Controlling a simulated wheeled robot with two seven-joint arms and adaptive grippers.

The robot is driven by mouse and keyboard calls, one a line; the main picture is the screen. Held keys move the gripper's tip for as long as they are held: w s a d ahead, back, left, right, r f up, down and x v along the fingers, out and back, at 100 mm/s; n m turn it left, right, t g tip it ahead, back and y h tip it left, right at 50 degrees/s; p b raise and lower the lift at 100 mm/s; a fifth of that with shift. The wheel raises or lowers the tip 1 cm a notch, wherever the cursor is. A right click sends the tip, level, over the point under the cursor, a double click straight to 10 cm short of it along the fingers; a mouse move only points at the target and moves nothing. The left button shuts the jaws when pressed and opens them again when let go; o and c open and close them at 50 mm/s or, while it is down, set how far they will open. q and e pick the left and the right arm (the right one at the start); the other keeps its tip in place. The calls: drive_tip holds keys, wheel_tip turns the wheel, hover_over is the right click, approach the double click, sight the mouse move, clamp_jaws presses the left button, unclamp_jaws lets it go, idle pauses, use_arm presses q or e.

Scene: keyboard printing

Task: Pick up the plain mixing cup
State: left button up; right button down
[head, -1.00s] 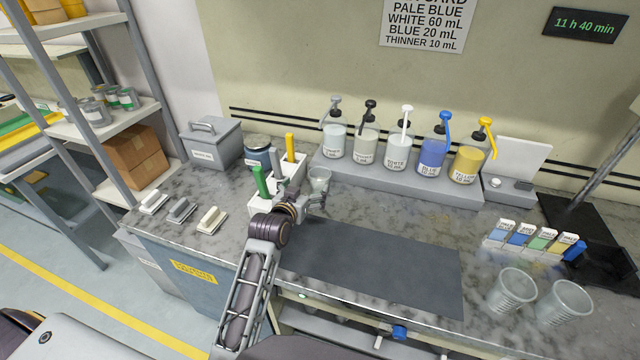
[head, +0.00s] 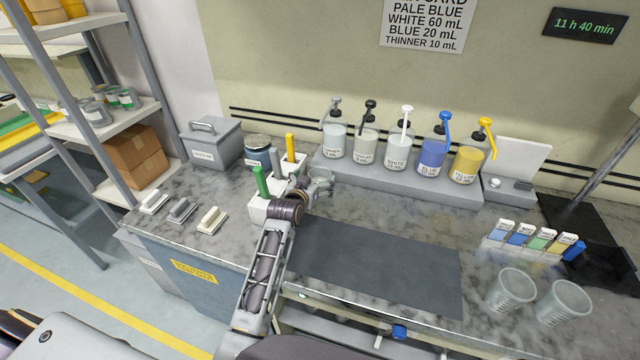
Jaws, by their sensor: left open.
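My right gripper is not in view.
The white holder (head: 262,208) with green, grey and yellow handles stands close left of the gripper. A raised grey shelf (head: 400,182) carries several pump bottles behind. A dark mat (head: 385,270) lies clear in front. Small colour-labelled blocks (head: 520,238) stand at the right.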

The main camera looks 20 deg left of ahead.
sight(323, 170)
use_arm(q)
drive_tip(key=shift+w, duration=0.2)
idle(0.3)
drive_tip(key=shift+x, duration=1.35)
drive_tip(key=shift+p+x, duration=0.3)
drive_tip(key=shift+x, duration=0.85)
drive_tip(key=shift+d, duration=0.1)
drive_tip(key=shift+r, duration=0.1)
drive_tip(key=c, duration=1.3)
drive_tip(key=shift+o, duration=0.2)
wheel_tip(323, 170, up, 10)
